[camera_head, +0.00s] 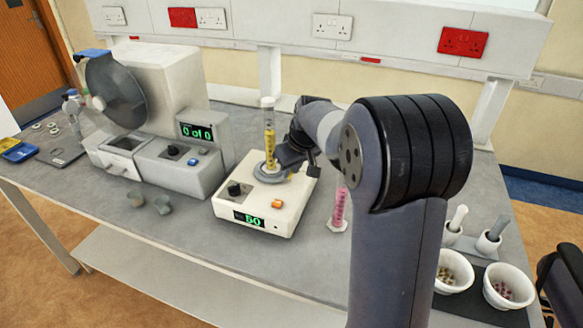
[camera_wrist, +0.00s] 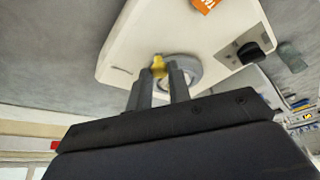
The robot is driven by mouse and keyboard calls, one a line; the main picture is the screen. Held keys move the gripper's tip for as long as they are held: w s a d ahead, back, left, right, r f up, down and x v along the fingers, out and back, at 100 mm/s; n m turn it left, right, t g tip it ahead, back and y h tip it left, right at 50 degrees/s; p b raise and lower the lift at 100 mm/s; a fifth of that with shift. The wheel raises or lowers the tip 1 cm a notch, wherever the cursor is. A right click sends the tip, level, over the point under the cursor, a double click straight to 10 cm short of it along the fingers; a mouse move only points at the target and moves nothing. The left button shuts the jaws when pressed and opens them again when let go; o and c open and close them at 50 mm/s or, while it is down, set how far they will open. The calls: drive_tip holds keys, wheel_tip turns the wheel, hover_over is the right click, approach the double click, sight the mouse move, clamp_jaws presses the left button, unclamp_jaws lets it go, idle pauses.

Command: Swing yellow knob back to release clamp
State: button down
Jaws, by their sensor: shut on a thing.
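The white machine (camera_head: 290,212) with a green "50" display stands on the bench, with a round grey ring (camera_head: 262,174) on top. A clear tube with yellow contents (camera_head: 269,140) stands upright at the ring. In the wrist view, the yellow knob (camera_wrist: 158,66) shows at the tips of my gripper (camera_wrist: 160,78), beside the grey ring (camera_wrist: 192,68). My gripper is shut on the knob. In the head view, my gripper (camera_head: 290,157) is at the right of the tube, and my wrist hides the knob there.
A larger white machine (camera_head: 190,172) with a dark disc stands to the left. A pink-filled cylinder (camera_head: 340,210) stands right of the white machine. White bowls (camera_head: 508,286) and mortars with pestles are at the far right.

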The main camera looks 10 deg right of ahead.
drive_tip(key=shift+a+m+h, duration=0.5)
drive_tip(key=shift+a+m, duration=0.05)
drive_tip(key=shift+m, duration=0.75)
drive_tip(key=c, duration=1.3)
unclamp_jaws()
drive_tip(key=shift+r, duration=0.1)
drive_tip(key=v, duration=1)
drive_tip(key=shift+s+r+b, duration=0.2)
drive_tip(key=shift+r+b, duration=0.05)
drive_tip(key=shift+b, duration=0.1)
drive_tip(key=shift+f, duration=0.1)
